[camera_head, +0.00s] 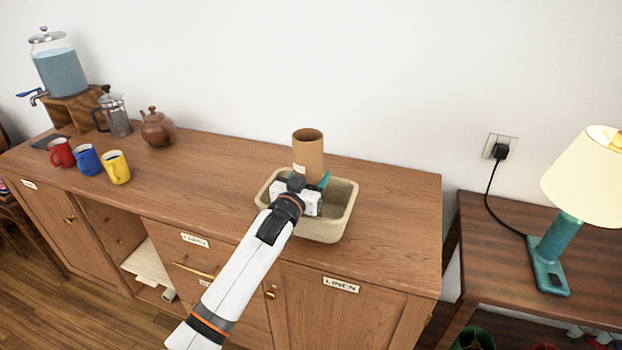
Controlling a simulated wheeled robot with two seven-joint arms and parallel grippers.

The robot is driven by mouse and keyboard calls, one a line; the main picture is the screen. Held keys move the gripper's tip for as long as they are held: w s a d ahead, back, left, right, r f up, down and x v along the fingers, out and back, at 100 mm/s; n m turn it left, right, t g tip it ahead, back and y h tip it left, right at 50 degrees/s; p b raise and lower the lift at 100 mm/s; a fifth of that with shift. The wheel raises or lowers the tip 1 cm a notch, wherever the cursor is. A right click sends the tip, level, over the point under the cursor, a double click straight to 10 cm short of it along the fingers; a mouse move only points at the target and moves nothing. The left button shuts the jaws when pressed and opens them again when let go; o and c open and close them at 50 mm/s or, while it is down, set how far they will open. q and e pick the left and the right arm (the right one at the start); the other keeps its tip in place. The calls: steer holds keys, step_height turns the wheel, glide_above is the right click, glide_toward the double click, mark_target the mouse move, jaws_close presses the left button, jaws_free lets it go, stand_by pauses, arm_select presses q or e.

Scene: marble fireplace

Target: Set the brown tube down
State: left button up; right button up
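The brown tube (308,152) stands upright with its open end up, over or in the back part of the beige tray (331,230) on the wooden cabinet. My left gripper (298,185) reaches in from the lower left and is right at the tube's lower part, in front of it. Its body hides the fingers and the tube's bottom end, so I cannot tell whether it grips the tube or whether the tube rests on the tray floor. My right gripper is not in view.
The cabinet top (220,170) is clear left of the tray and in a strip to its right. Farther left stand a teapot (157,128), a French press (115,115), a drink dispenser (60,72) and yellow (117,168), blue and red mugs. A lamp (556,245) stands on the right table.

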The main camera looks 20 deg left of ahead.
arm_select(q)
steer(key=shift+f, duration=0.15)
steer(key=shift+f, duration=0.2)
steer(key=o, duration=1)
steer(key=shift+r, duration=0.1)
steer(key=shift+r, duration=0.25)
steer(key=s, duration=0.4)
steer(key=s+a, duration=0.1)
steer(key=s, duration=0.7)
steer(key=shift+a+f, duration=0.15)
steer(key=shift+a, duration=0.05)
